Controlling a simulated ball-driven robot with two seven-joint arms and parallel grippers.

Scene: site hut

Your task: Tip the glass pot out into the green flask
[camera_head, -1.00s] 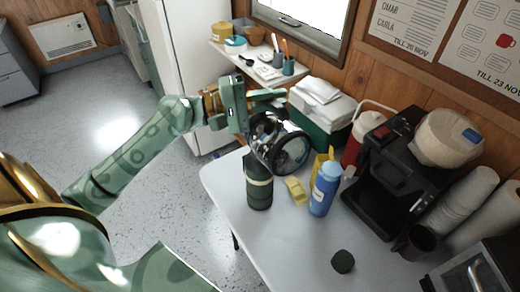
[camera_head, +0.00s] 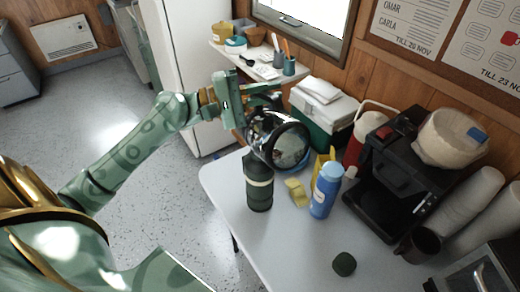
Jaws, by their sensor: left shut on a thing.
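The glass pot (camera_head: 284,143) is held tilted well over on its side above the table, its round end facing me. My left gripper (camera_head: 250,105) is shut on the pot, at its upper left. The green flask (camera_head: 259,186) stands upright on the white table below the pot, dark green with a pale band. The pot hides part of the flask's top, so I cannot tell whether they touch or whether anything flows. A dark green round lid (camera_head: 343,264) lies on the table near the front. My right gripper is out of view.
The front left of the table (camera_head: 262,240) is clear.

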